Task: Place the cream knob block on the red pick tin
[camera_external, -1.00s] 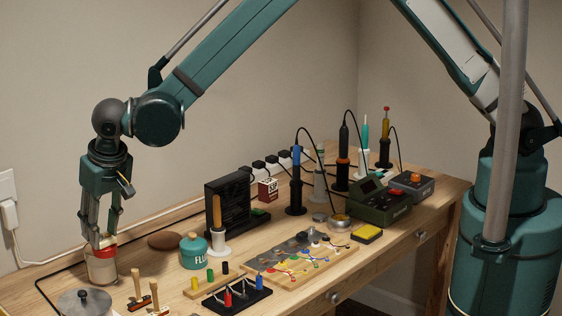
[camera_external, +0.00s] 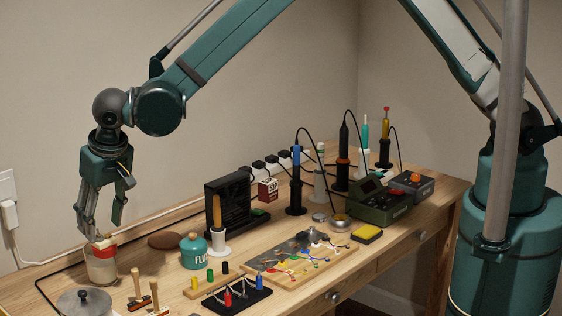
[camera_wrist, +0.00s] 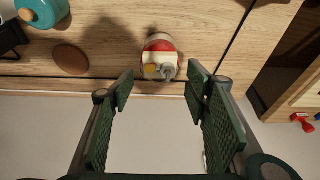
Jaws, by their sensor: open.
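A pale, rounded container (camera_external: 101,270) stands at the left of the bench, with a red band or red piece (camera_external: 103,252) at its top that may be the red pick tin. A small cream piece (camera_external: 103,243), perhaps the cream knob block, shows on top of the red. In the wrist view the red piece (camera_wrist: 160,47) lies beside a cream part with a yellow and a grey knob (camera_wrist: 167,71). My gripper (camera_external: 101,231) is open and empty, just above this stack. The wrist view shows the stack beyond and between my spread fingers (camera_wrist: 160,82), apart from them.
A teal flux jar (camera_external: 194,252) and a brown disc (camera_external: 165,241) stand to the right. A grey lidded pot (camera_external: 85,301) and wooden-handled tools (camera_external: 140,289) are in front. Several soldering tools stand farther right.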

